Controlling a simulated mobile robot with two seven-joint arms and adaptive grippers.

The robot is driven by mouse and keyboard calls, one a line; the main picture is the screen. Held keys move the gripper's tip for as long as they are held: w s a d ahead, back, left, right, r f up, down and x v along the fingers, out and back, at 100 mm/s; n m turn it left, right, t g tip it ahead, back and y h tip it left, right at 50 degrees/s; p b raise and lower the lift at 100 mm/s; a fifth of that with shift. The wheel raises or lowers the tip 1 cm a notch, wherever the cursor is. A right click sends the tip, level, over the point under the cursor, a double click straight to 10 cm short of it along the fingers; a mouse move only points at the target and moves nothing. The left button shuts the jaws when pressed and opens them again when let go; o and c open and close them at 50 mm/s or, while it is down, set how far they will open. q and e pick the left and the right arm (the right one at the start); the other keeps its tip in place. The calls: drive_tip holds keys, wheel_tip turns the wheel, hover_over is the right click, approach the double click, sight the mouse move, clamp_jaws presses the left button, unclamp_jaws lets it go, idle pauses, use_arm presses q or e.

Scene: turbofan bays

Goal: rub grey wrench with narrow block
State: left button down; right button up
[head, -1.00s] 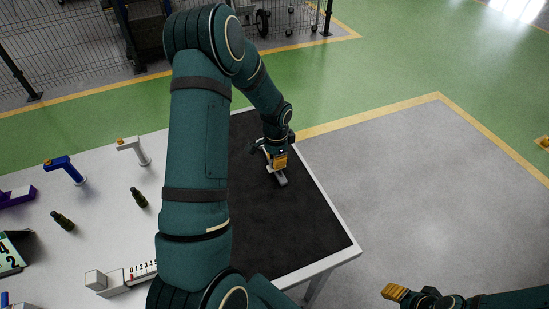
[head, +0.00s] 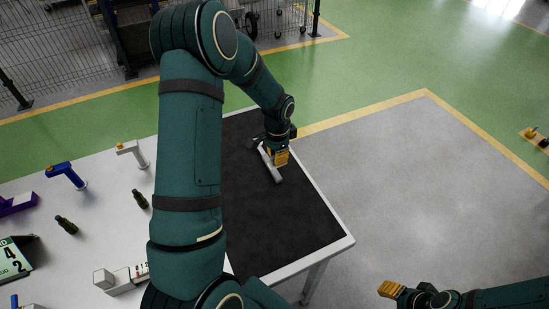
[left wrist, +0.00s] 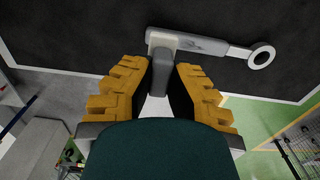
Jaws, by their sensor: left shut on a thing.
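The grey wrench (head: 277,175) lies flat on the black mat (head: 280,215) near the right side of the table. In the left wrist view its shaft (left wrist: 215,48) runs rightward to a ring end. My left gripper (head: 279,157) is over the wrench in the head view. In the left wrist view its yellow fingers (left wrist: 165,82) are shut on a grey narrow block (left wrist: 162,66). The block's far end is at the wrench's left part and hides some of it; I cannot tell for certain whether they touch. My right gripper (head: 391,289) is at the lower right, away from the table.
On the table's white left part are a blue tool-like item (head: 66,174), a white one (head: 132,152), two dark bottles (head: 139,199), a purple item (head: 18,204) and a grey block with a scale (head: 117,282). The mat's front area is clear.

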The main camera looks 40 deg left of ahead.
use_arm(q)
drive_tip(key=shift+a+r+p, duration=0.1)
drive_tip(key=shift+r+p, duration=0.6)
drive_tip(key=shift+r, duration=0.75)
